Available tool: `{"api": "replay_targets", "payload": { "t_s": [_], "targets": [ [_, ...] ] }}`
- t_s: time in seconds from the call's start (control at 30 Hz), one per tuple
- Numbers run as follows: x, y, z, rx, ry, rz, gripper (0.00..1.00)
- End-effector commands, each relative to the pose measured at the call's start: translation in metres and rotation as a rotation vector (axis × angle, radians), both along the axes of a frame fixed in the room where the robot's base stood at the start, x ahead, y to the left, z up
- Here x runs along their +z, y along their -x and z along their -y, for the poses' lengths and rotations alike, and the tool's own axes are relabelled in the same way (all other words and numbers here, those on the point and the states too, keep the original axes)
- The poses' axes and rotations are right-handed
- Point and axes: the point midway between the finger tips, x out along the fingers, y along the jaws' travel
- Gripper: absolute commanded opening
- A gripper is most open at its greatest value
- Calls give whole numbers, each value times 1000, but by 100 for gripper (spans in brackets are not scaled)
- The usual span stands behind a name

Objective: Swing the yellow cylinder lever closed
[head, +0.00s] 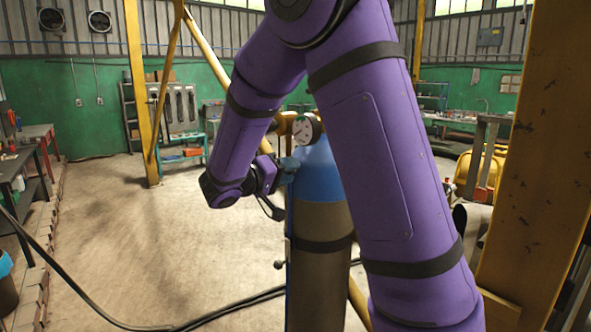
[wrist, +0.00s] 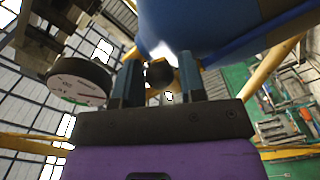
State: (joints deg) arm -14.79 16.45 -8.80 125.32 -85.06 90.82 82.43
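The gas cylinder (head: 320,250) stands upright in the head view, with a blue top and a grey-brown body. A round white-faced gauge (head: 306,129) sits at its top beside yellow-brown fittings; the gauge also shows in the wrist view (wrist: 80,82). My gripper (head: 288,168) is at the left of the blue shoulder, below the gauge. In the wrist view my gripper (wrist: 160,64) has its two fingers apart, with a small dark round knob (wrist: 160,74) between them. I cannot tell whether they touch it. No yellow lever is clearly distinguishable; my arm hides part of the cylinder.
A yellow post (head: 540,165) stands close on the right. A workbench (head: 22,170) is at the left. A black hose (head: 110,318) crosses the floor in front. The concrete floor (head: 150,235) left of the cylinder is mostly clear.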

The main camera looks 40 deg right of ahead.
Motion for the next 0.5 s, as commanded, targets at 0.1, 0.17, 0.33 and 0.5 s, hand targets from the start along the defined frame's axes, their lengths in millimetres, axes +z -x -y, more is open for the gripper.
{"api": "replay_targets", "payload": {
  "t_s": [0.1, 0.17, 0.33, 0.5],
  "targets": [
    [0, 0, 14, -1, -1, 0, 37],
    [0, -1, 18, -1, -1, 0, 37],
    [0, -1, 25, -1, -1, 0, 37],
    [0, -1, 25, 0, -1, 0, 37]
  ]
}}
